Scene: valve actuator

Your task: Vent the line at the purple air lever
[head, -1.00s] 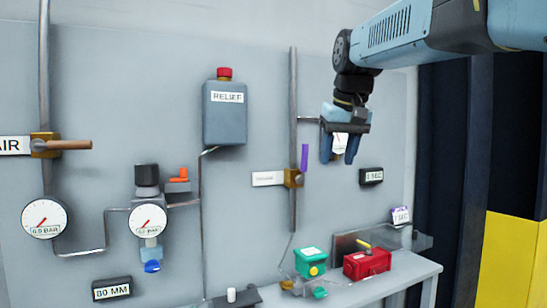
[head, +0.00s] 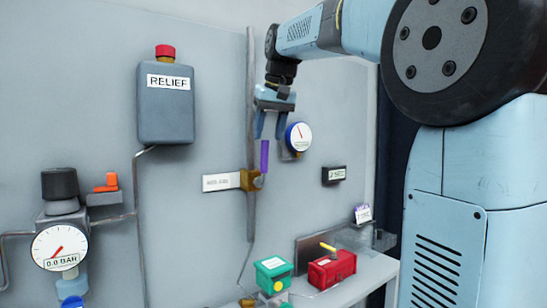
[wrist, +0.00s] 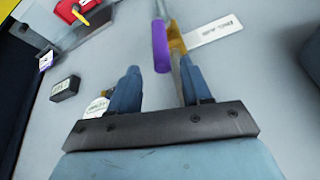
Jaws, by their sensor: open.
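The purple lever (head: 265,157) points upward from a brass valve (head: 249,180) on a vertical pipe. A white tag (head: 221,182) sits left of the valve. In the wrist view the purple lever (wrist: 160,46) lies beyond my fingertips, with the brass valve (wrist: 175,38) beside it. My gripper (head: 271,135) is open and empty, with its fingers pointing down just above the lever's upper end. In the wrist view my gripper (wrist: 157,78) has its two fingers apart. The lever's end appears between or just past the fingertips; I cannot tell whether they touch.
A round gauge (head: 299,137) is right of my gripper, and a dark label box (head: 334,175) is below it. The grey RELIEF tank (head: 166,103) hangs on the left. Green (head: 273,274) and red (head: 332,269) boxes stand on the ledge below. A vertical pipe (head: 250,90) runs close by.

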